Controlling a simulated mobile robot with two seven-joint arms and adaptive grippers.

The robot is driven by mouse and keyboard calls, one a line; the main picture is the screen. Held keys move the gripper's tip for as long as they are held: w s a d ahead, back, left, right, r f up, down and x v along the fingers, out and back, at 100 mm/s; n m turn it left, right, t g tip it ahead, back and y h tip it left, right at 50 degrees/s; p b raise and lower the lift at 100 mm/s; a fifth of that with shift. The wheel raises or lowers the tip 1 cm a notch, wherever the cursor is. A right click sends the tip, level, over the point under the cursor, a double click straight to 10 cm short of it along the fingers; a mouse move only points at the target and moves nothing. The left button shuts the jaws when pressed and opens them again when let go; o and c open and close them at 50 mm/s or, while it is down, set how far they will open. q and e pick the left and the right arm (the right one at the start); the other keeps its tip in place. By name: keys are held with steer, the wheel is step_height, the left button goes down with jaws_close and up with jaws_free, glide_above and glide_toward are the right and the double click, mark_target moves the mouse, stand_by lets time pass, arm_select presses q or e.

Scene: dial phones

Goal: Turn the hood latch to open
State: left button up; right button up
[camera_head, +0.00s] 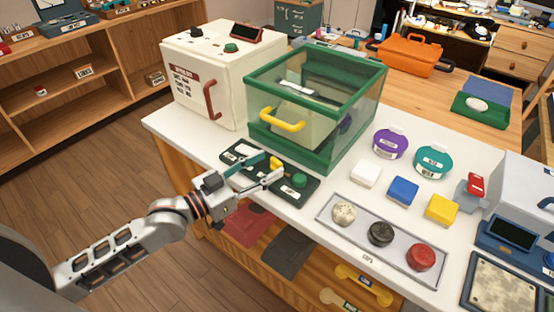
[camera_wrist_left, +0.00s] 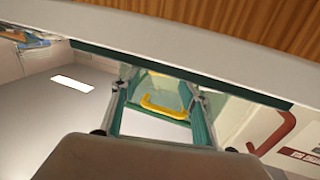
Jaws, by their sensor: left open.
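The hood (camera_head: 345,122) is a clear box with a green frame and a yellow handle (camera_head: 281,119) on its front. A dark panel (camera_head: 240,153) lies on the white counter before it, with a yellow latch-like piece (camera_head: 275,163) and a green knob (camera_head: 299,180). My left gripper (camera_head: 272,176) is open over this panel, its fingers close to the yellow piece; I cannot tell whether they touch it. In the left wrist view the hood's yellow handle (camera_wrist_left: 165,106) shows between the open fingers (camera_wrist_left: 163,90). My right gripper is not in view.
A cream box (camera_head: 208,75) with a red handle stands left of the hood. To the right are a tray (camera_head: 325,213) with three round knobs, white, blue and yellow blocks, and purple and teal round containers. The counter's front edge runs beneath my left arm.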

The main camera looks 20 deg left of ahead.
mark_target(276, 160)
arm_select(q)
steer(key=shift+x, duration=1.25)
steer(key=shift+w+d, duration=0.4)
steer(key=shift+w, duration=0.15)
steer(key=c, duration=1.1)
steer(key=r+n+t+y+p, duration=0.1)
steer(key=p, duration=0.2)
steer(key=shift+r, duration=0.1)
steer(key=shift+n+t+y+p, duration=0.4)
steer(key=shift+n+y+p, duration=0.2)
steer(key=shift+y+p, duration=0.45)
steer(key=shift+f+n+y+p, duration=0.2)
steer(key=shift+n+y+p, duration=0.15)
steer(key=shift+p, duration=0.3)
steer(key=shift+f, duration=0.2)
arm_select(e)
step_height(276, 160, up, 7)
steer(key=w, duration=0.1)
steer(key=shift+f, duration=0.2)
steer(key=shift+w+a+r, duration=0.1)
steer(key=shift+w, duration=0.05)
